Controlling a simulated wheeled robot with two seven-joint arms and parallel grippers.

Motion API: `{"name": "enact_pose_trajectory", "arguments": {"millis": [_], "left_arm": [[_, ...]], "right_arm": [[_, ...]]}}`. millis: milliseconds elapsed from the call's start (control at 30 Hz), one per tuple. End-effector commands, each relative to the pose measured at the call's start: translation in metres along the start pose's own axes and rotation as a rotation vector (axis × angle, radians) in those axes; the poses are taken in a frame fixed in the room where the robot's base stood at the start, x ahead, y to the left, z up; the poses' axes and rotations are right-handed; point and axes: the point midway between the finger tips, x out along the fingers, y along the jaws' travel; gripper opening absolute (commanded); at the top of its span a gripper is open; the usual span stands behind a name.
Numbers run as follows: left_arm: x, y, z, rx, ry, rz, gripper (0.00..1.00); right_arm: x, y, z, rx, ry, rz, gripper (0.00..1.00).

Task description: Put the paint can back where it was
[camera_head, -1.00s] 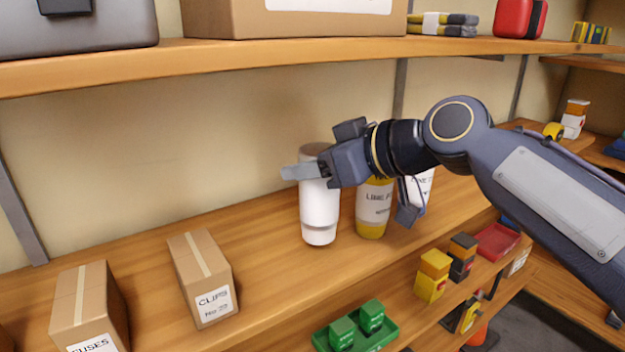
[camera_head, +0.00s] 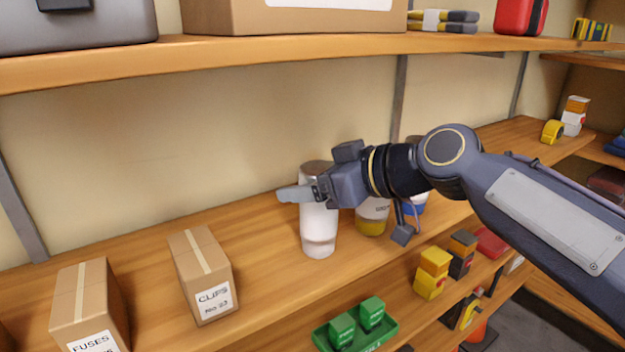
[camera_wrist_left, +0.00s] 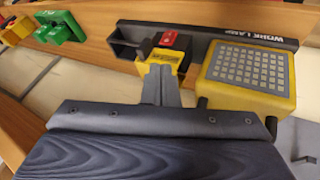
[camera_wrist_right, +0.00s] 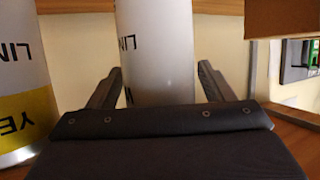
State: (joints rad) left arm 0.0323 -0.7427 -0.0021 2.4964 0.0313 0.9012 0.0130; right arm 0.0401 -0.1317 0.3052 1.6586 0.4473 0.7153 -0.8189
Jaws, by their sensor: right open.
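A white paint can (camera_head: 319,232) with a grey-brown lid stands upright on the middle shelf. My right gripper (camera_head: 304,190) is level with its upper part. In the right wrist view the two fingers are open on either side of this can (camera_wrist_right: 155,50), with a clear gap at the right finger. Part of its lettering shows there. A can with a yellow band (camera_head: 371,222) stands just right of it, and one with a blue band (camera_head: 414,208) beyond, both partly hidden by my right arm. My left gripper (camera_wrist_left: 160,85) appears shut, below a yellow-and-black block.
Cartons marked CLIPS (camera_head: 203,275) and FUSES (camera_head: 90,305) stand to the left. Bare shelf lies between the CLIPS carton and the white can. A green tray (camera_head: 357,330) and yellow blocks (camera_head: 432,274) sit lower in front. The upper shelf (camera_head: 250,50) overhangs.

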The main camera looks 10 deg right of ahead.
Motion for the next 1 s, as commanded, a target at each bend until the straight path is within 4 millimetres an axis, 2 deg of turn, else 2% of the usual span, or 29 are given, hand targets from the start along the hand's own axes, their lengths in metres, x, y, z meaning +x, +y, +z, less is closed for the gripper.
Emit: {"name": "enact_pose_trajectory", "arguments": {"millis": [233, 700, 833, 1000], "left_arm": [[-0.001, 0.0, -0.001, 0.0, 0.001, 0.0, 0.0], [0.017, -0.008, 0.009, 0.0, 0.0, 0.0, 0.0], [0.018, -0.008, 0.009, 0.0, 0.0, 0.0, 0.0], [0.018, -0.008, 0.009, 0.0, 0.0, 0.0, 0.0]], "right_arm": [[-0.007, 0.0, -0.002, -0.001, 0.002, 0.002, 0.74], [-0.1, 0.0, -0.002, -0.002, 0.004, 0.002, 0.74], [-0.115, 0.0, -0.003, -0.002, 0.002, 0.001, 0.74], [-0.121, 0.0, -0.003, -0.001, 0.001, 0.0, 0.74]]}}
